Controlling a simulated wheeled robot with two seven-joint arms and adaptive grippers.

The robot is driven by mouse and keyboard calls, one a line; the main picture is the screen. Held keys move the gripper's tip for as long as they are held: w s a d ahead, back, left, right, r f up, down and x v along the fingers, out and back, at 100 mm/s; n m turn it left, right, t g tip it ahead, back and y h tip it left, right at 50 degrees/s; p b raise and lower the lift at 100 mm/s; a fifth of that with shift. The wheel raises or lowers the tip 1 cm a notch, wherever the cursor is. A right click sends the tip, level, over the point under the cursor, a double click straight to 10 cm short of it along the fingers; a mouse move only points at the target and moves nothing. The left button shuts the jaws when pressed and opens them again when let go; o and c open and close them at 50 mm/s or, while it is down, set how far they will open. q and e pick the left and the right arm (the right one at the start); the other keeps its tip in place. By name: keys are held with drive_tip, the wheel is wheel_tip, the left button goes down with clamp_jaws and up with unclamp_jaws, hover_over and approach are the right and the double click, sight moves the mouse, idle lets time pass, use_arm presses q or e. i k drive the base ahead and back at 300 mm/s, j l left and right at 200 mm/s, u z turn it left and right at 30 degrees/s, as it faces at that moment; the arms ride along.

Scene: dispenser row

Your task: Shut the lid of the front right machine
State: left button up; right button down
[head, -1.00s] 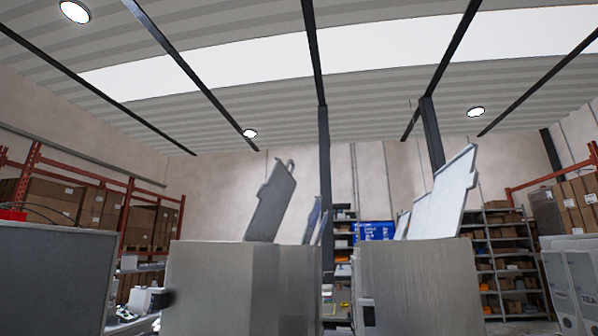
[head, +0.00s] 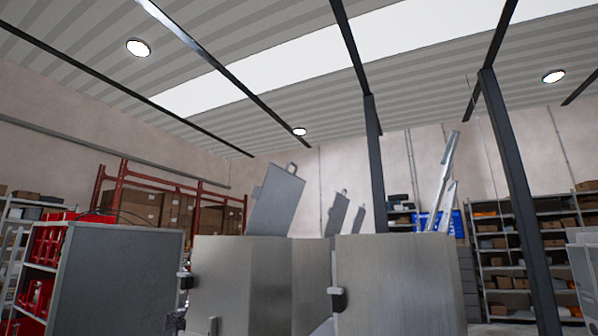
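The front right machine (head: 395,285) is a grey metal box at the lower centre right of the head view. Its lid (head: 441,185) stands raised above the top, seen nearly edge-on as a thin pale panel, with another thin panel close beside it. A dark latch (head: 337,298) sits on the machine's left side. To its left is another grey machine (head: 240,285) with its own raised lid (head: 275,200), which has a small handle loop on top. Neither gripper can be made out in the view.
More raised lids (head: 337,213) show behind, between the two machines. A grey cabinet (head: 120,280) and a rack with red crates (head: 42,265) stand at left. A dark post (head: 515,200) and shelves with boxes (head: 500,250) are at right.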

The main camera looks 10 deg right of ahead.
sight(278, 201)
drive_tip(key=l, duration=0.35)
drive_tip(key=k+l+u, duration=0.1)
drive_tip(key=l, duration=0.3)
drive_tip(key=k+l, duration=0.15)
drive_tip(key=l, duration=0.2)
drive_tip(key=l+u, duration=0.1)
drive_tip(key=l, duration=0.3)
drive_tip(key=k, duration=0.05)
